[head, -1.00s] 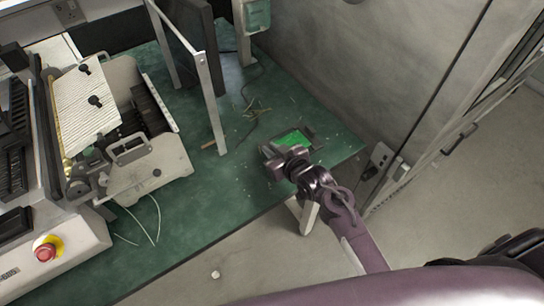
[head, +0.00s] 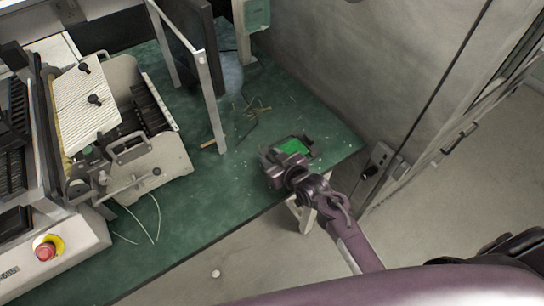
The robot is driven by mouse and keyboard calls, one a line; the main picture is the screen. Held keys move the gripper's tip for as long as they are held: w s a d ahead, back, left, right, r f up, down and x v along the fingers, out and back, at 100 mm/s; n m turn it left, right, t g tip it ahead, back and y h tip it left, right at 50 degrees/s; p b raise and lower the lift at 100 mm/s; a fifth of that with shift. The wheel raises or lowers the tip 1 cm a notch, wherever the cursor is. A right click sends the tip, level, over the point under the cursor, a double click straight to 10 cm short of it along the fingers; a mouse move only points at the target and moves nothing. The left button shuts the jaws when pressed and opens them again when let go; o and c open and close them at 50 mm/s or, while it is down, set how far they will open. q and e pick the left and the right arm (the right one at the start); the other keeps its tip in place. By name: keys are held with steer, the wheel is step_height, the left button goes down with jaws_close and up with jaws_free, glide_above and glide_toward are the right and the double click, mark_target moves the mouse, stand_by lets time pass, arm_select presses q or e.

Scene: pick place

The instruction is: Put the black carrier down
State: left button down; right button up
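The black carrier (head: 309,142) is a small dark frame with a bright green board in it, near the right corner of the green bench (head: 225,185). It appears to be at or just above the bench top; I cannot tell whether it touches. My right gripper (head: 275,162) is at the carrier's near left side, beside or against it. Its fingers are hidden by its own body and wrist, so their opening does not show. My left gripper is not in view.
A grey machine (head: 150,165) with a lever stands on the bench at left, beside a red emergency button (head: 45,251). A metal frame (head: 213,100) stands behind. Loose wires (head: 252,115) lie beyond the carrier. A wall (head: 350,60) closes the back right.

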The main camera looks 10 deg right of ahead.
steer(key=shift+r, duration=0.1)
steer(key=shift+s+r, duration=0.1)
steer(key=shift+s, duration=0.05)
steer(key=v, duration=1.1)
steer(key=shift+s+r, duration=0.15)
steer(key=shift+s, duration=0.2)
steer(key=shift+d, duration=0.15)
